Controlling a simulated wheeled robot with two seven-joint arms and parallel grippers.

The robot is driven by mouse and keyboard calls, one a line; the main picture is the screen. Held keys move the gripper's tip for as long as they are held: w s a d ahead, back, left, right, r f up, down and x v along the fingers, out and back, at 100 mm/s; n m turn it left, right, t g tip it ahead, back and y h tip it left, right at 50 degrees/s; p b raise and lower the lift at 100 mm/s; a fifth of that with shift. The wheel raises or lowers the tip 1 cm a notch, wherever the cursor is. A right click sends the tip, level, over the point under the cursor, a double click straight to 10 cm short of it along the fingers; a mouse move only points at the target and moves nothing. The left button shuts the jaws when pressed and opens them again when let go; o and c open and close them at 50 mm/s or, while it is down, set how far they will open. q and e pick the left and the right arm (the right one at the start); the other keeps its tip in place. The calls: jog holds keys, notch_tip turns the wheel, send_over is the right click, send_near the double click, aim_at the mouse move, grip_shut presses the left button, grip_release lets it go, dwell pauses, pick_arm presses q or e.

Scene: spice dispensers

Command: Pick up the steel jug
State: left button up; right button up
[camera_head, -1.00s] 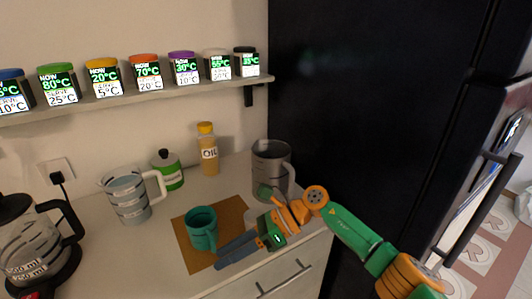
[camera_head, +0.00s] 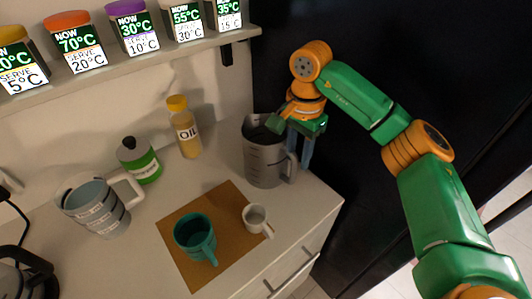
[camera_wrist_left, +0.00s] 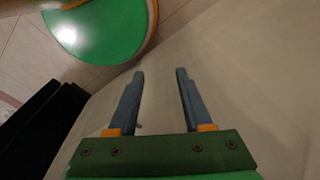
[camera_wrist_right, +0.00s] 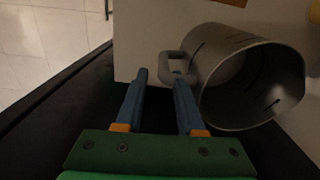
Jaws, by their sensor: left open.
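The steel jug (camera_head: 264,158) stands upright at the right end of the counter, with its handle (camera_head: 291,166) facing right. My right gripper (camera_head: 299,158) points down beside the jug's handle side, with its fingers apart. In the right wrist view the jug (camera_wrist_right: 245,85) lies right of the open fingers (camera_wrist_right: 160,76). Its handle (camera_wrist_right: 173,66) shows by the fingertips, partly behind the right finger; I cannot tell whether they touch. My left gripper (camera_wrist_left: 160,75) is open and empty in its wrist view and does not show in the head view.
A teal mug (camera_head: 195,238) and a small white cup (camera_head: 256,218) stand on a brown mat (camera_head: 230,193). A measuring jug (camera_head: 95,208), a green-banded pot (camera_head: 140,162) and an oil bottle (camera_head: 187,130) stand left. A dark fridge (camera_head: 440,60) is close on the right.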

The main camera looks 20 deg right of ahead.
aim_at(293, 171)
jog(key=f+p, duration=0.1)
jog(key=f, duration=0.1)
jog(key=f+p, duration=0.1)
jog(key=f, duration=0.2)
jog(key=shift+w+a+f, duration=0.2)
jog(key=shift+f, duration=0.45)
grip_shut()
jog(key=shift+r, duration=0.1)
dwell(0.6)
